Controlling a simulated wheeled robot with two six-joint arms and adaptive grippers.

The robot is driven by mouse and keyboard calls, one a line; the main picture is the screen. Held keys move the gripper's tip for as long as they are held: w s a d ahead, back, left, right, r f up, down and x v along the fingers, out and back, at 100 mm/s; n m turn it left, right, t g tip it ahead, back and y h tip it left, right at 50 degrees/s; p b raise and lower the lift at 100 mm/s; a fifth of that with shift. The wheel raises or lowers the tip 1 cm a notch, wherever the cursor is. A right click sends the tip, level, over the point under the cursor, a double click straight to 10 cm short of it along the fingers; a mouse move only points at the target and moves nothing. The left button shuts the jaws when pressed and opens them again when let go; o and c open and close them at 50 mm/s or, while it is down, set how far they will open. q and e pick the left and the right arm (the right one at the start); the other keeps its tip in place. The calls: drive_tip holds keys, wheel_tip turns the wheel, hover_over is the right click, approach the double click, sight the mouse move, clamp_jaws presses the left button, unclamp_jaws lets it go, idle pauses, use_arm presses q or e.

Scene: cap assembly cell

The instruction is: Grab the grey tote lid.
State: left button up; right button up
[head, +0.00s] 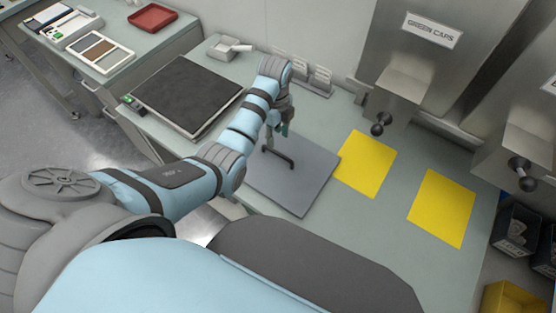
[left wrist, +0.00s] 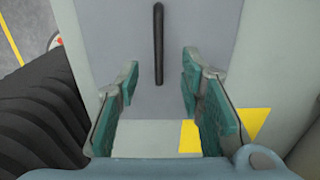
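The grey tote lid (head: 305,188) lies flat on the bench, with a dark bar handle (head: 282,158) standing up from its top. In the left wrist view the lid (left wrist: 205,30) fills the upper middle, and its handle (left wrist: 159,45) runs lengthwise there. My left gripper (head: 284,128) hangs over the far part of the lid, close to the handle. The handle shows beyond the fingertips, roughly in line with the gap. My right gripper is not in view.
Two yellow mats (head: 367,163) (head: 442,207) lie right of the lid. A green-caps dispenser (head: 405,85) stands behind. A dark square plate (head: 188,94) is on the left, with a white box (head: 228,48) behind it. Small grey racks (head: 315,80) stand along the wall.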

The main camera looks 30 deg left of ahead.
sight(277, 152)
use_arm(q)
drive_tip(key=f, duration=0.3)
drive_tip(key=f+b, duration=0.1)
drive_tip(key=f, duration=0.2)
drive_tip(key=f+b, duration=0.1)
drive_tip(key=f, duration=0.2)
drive_tip(key=shift+s+d+f, duration=0.15)
drive_tip(key=shift+d+f, duration=0.2)
drive_tip(key=shift+r, duration=0.1)
drive_tip(key=shift+c, duration=0.4)
clamp_jaws()
